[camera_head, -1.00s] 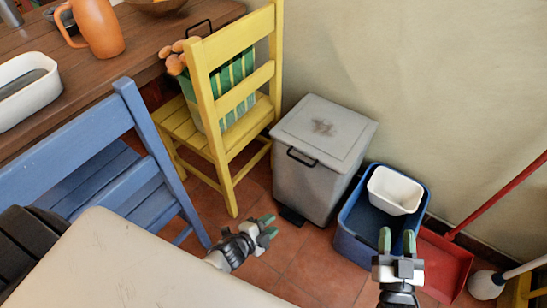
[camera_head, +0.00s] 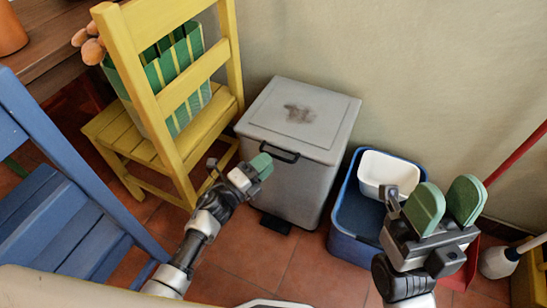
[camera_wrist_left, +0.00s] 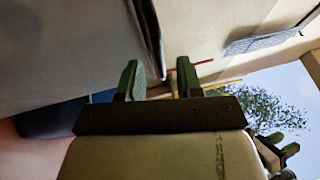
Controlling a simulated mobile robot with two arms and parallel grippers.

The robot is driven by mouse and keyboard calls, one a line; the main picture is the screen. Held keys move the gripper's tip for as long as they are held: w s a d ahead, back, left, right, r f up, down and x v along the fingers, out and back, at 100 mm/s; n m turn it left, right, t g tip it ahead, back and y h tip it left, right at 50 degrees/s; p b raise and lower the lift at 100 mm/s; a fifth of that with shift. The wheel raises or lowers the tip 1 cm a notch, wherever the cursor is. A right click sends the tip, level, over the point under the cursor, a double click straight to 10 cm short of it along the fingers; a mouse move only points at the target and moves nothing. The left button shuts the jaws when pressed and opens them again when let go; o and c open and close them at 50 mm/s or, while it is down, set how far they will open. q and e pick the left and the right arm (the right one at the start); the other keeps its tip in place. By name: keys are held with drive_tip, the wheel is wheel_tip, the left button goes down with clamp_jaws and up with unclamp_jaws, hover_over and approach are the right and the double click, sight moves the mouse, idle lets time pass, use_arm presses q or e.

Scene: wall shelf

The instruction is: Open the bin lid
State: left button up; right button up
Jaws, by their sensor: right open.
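The grey bin (camera_head: 290,180) stands on the tiled floor against the wall. Its flat lid (camera_head: 303,115) is shut and has a dark stain on top. A black handle (camera_head: 284,154) sticks out at the lid's front edge, and a black pedal (camera_head: 275,224) is at the base. My left gripper (camera_head: 262,165) is at the front of the bin, just below and left of the handle; whether it touches is unclear. In the left wrist view its two green fingers (camera_wrist_left: 158,80) are apart with nothing between them. My right gripper (camera_head: 446,203) is open and empty, right of the bin.
A blue tub (camera_head: 345,245) holding a white container (camera_head: 385,170) stands right of the bin, close to my right gripper. A yellow chair (camera_head: 172,80) with a green striped bag stands left of the bin. A blue chair (camera_head: 75,165) is nearer left. A red-handled tool (camera_head: 520,150) leans at right.

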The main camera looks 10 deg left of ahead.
sight(274, 155)
use_arm(q)
drive_tip(key=shift+b+x, duration=0.3)
drive_tip(key=shift+x, duration=1.55)
clamp_jaws()
